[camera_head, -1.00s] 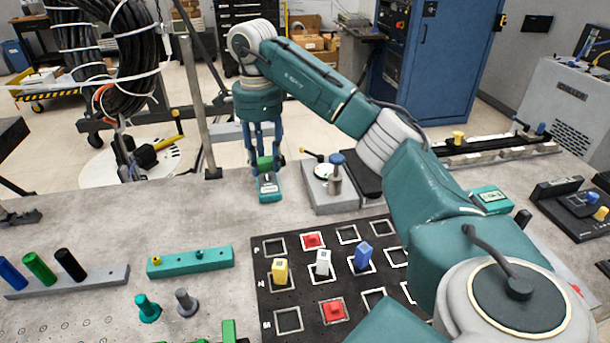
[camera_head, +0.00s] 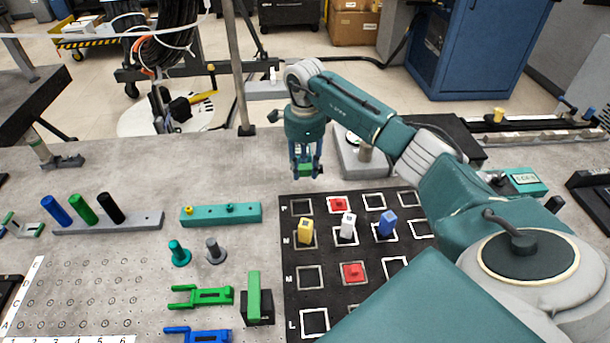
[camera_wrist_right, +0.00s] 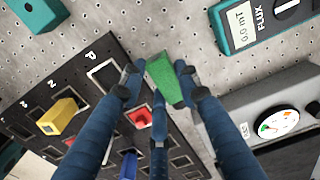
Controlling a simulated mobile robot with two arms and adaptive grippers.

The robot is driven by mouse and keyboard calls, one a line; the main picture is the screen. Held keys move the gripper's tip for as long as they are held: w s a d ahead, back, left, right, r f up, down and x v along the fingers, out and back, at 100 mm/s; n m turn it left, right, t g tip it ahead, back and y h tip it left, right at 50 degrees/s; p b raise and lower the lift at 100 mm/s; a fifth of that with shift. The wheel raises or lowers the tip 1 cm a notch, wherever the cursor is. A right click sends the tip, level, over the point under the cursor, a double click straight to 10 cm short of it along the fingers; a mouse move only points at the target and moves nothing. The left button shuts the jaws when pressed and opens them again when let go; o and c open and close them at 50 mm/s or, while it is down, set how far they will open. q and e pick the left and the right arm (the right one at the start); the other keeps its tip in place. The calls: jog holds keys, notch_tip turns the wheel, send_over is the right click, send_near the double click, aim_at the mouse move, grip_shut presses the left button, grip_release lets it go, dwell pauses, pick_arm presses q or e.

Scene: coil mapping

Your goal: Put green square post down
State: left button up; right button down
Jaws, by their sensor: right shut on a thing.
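The green square post (camera_wrist_right: 166,80) is held between the fingers of my right gripper (camera_wrist_right: 160,85), above the bench near the P corner of the black board. In the head view the right gripper (camera_head: 305,165) hangs down just beyond the back left of the black board (camera_head: 298,255), with the green post (camera_head: 305,171) low between its fingers. The board has lettered rows and white-outlined squares. Yellow (camera_head: 305,231), white (camera_head: 347,227) and blue (camera_head: 386,223) posts stand in row N. Red pieces sit in row P (camera_head: 339,204) and row M (camera_head: 353,272). My left gripper is not in view.
A flux meter (camera_wrist_right: 250,20) and a dial gauge box (camera_wrist_right: 278,122) lie close beside the gripper. A teal block (camera_head: 220,215), a grey rack of cylinders (camera_head: 110,222) and green and blue forked pieces are left of the board. Bare bench lies left of the gripper.

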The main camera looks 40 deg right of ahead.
aim_at(305, 176)
notch_tip(305, 176, down, 4)
jog(key=shift+s+r+p, duration=0.1)
jog(key=shift+r+p, duration=0.1)
jog(key=shift+p, duration=0.1)
jog(key=shift+f, duration=0.2)
jog(key=shift+f, duration=0.2)
jog(key=c, duration=1.3)
grip_release()
jog(key=shift+o, duration=0.2)
